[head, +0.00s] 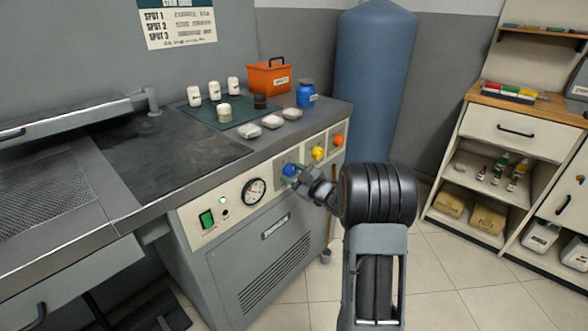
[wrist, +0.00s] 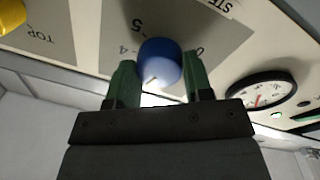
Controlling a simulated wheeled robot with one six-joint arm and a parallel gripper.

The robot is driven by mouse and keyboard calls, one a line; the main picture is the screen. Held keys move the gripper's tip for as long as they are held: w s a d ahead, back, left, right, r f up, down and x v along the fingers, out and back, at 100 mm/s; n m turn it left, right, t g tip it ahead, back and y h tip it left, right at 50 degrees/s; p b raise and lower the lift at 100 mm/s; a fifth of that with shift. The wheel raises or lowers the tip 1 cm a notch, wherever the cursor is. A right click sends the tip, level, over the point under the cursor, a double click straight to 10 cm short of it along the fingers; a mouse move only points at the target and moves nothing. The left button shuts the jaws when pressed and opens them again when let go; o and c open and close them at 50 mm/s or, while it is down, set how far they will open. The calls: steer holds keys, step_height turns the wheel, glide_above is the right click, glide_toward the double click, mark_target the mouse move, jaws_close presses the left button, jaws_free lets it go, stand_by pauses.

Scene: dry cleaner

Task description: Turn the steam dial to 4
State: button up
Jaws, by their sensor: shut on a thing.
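The steam dial is a round blue knob (wrist: 160,62) on the cream front panel, over a grey plate with printed numbers. In the wrist view a 5 and a 4 show to its left and a 0 to its right; other numbers are hidden. A pale mark or sheen shows low on the knob, and I cannot tell which number it faces. My gripper (wrist: 160,82) has its green fingers on either side of the knob, shut on it. In the head view the blue knob (head: 289,170) is partly covered by my gripper (head: 295,176).
A pressure gauge (head: 254,191) and green switch (head: 207,219) are left of the dial. A yellow knob (head: 318,153) and orange knob (head: 338,140) are close on its right. Bottles, pale pads and an orange box (head: 269,78) stand on the worktop above.

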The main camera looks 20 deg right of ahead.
steer(key=m+p, duration=0.4)
steer(key=m, duration=0.1)
steer(key=m+p, duration=0.1)
steer(key=m, duration=0.1)
steer(key=shift+r+m+p, duration=0.25)
steer(key=shift+m+p, duration=0.05)
steer(key=shift+p, duration=0.1)
steer(key=shift+f+m+g+p, duration=0.1)
steer(key=shift+m+g+p, duration=0.3)
steer(key=shift+m+p, duration=1.75)
steer(key=shift+m, duration=0.35)
steer(key=o, duration=0.9)
steer(key=shift+h, duration=0.3)
steer(key=v, duration=1.4)
steer(key=shift+w+f, duration=0.1)
